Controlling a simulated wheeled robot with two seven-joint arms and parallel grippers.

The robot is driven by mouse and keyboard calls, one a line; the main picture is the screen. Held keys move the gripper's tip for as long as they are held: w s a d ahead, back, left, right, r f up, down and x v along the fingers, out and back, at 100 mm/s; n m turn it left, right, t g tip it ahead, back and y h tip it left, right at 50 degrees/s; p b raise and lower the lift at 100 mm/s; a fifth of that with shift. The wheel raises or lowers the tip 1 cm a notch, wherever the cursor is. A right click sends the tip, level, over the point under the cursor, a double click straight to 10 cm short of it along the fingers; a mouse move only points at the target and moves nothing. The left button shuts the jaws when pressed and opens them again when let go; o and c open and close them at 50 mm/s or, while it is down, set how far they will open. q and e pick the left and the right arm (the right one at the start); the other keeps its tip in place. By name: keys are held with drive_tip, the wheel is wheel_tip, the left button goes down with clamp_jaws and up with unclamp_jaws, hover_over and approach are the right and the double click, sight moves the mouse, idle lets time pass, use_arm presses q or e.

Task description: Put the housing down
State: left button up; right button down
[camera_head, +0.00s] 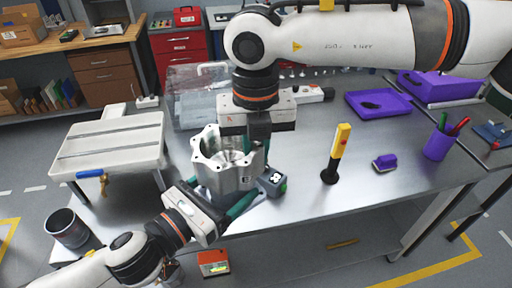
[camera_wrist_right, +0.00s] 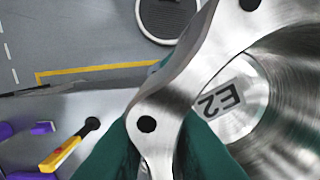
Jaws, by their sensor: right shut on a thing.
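The housing (camera_head: 229,176) is a bare-metal, cup-shaped casting with a bolt-hole flange, upright over the front part of the steel table. My right gripper (camera_head: 258,137) comes from above and is shut on its rim at the right. In the right wrist view, green fingers (camera_wrist_right: 167,140) grip the housing wall (camera_wrist_right: 185,75), and an "E2" mark shows inside. My left gripper (camera_head: 219,196) comes from the lower left, its green fingers spread apart at the housing's lower front. Whether they touch it, and whether the housing's underside touches the table, is hidden.
A small dark box (camera_head: 273,184) stands just right of the housing. A yellow-handled tool (camera_head: 338,150) stands farther right, near a purple block (camera_head: 385,162) and a purple cup (camera_head: 439,144). A clear bin (camera_head: 190,90) is behind. A pale raised plate (camera_head: 110,145) is left. The front right tabletop is clear.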

use_arm(q)
drive_tip(key=shift+s+d+r, duration=0.15)
drive_tip(key=shift+r, duration=0.2)
idle(0.3)
drive_tip(key=o, duration=1.5)
drive_tip(key=shift+o, duration=0.5)
drive_tip(key=shift+f, duration=0.15)
